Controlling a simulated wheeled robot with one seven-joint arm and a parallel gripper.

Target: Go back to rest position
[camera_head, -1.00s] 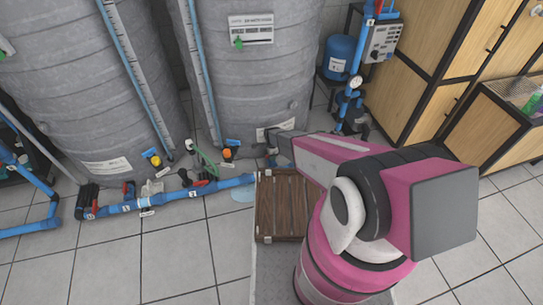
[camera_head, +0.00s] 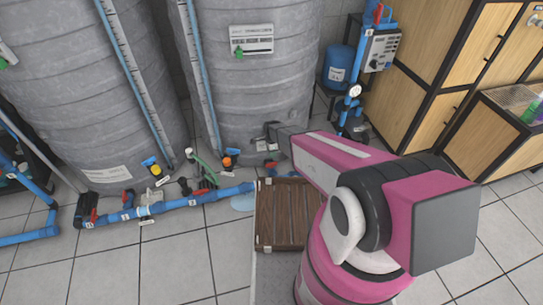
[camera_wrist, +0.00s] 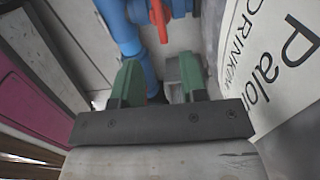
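My gripper (camera_wrist: 160,82) has two green fingers that stand apart with nothing between them in the wrist view. A blue pipe with a red handle (camera_wrist: 158,18) shows beyond the fingertips. A white label with dark lettering (camera_wrist: 268,65) on a curved grey surface is close on the right. In the head view, the grey end of my arm (camera_head: 268,134) is in front of the lower part of the right tank, above the floor pipes. The fingers are too small to make out there. My pink arm is stretched forward from the lower right.
Two large grey tanks (camera_head: 262,85) stand at the back. Blue pipes (camera_head: 165,207) with red-handled valves run low along the floor. A brown wooden crate (camera_head: 284,215) is in front of me. Wooden cabinets (camera_head: 430,70) stand at right. Tiled floor (camera_head: 175,265) is clear at front left.

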